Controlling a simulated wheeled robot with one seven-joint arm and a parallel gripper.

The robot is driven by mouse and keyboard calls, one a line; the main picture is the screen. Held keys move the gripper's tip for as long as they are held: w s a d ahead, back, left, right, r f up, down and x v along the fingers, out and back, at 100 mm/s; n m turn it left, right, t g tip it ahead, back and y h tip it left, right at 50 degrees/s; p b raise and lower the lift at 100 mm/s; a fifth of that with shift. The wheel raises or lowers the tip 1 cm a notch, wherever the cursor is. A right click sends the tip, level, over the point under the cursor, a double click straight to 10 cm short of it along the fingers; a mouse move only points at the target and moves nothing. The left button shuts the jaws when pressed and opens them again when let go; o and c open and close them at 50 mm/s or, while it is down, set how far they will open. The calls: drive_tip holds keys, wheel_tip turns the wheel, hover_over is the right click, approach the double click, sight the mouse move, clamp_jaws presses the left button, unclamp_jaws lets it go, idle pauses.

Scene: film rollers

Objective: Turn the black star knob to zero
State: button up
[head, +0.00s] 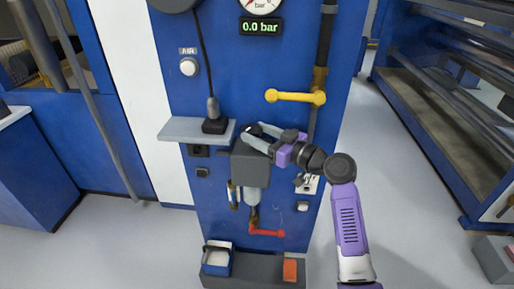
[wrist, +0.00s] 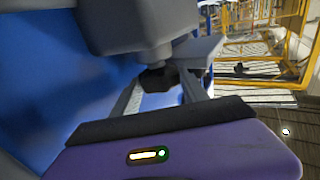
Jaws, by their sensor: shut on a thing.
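The black star knob (wrist: 158,79) shows in the wrist view on a short stem from a grey housing (wrist: 140,25). My gripper (wrist: 160,88) has one finger on each side of it and is shut on it. In the head view my gripper (head: 256,134) is at the top of the grey regulator block (head: 249,168), on the front of the blue panel. The knob is mostly hidden by the fingers there. The green display (head: 260,27) above reads 0.0 bar, under a round gauge (head: 260,5) that is cut off by the frame's top.
A grey shelf (head: 175,130) with a black handheld device (head: 214,122) is left of my gripper. A yellow lever (head: 295,97) sits above right, on a dark vertical pipe. A red lever (head: 267,233) is below the block. A white AIR button (head: 188,67) is upper left.

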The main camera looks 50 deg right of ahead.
drive_tip(key=n+y+b, duration=0.2)
drive_tip(key=y+b, duration=0.1)
drive_tip(key=n+g+y+b, duration=0.1)
drive_tip(key=b, duration=0.1)
drive_tip(key=shift+d+f+y, duration=0.25)
drive_tip(key=shift+d+y, duration=0.05)
drive_tip(key=shift+d, duration=0.1)
drive_tip(key=n+y+b, duration=0.1)
drive_tip(key=n+g+y+b, duration=0.1)
drive_tip(key=b, duration=0.1)
drive_tip(key=shift+w+d+r+y, duration=0.1)
drive_tip(key=shift+w+r+y, duration=0.05)
drive_tip(key=shift+y, duration=0.25)
drive_tip(key=shift+r+g+y, duration=0.1)
drive_tip(key=shift+g+y, duration=0.2)
drive_tip(key=shift+g, duration=0.1)
drive_tip(key=o, duration=1.4)
drive_tip(key=shift+r, duration=0.1)
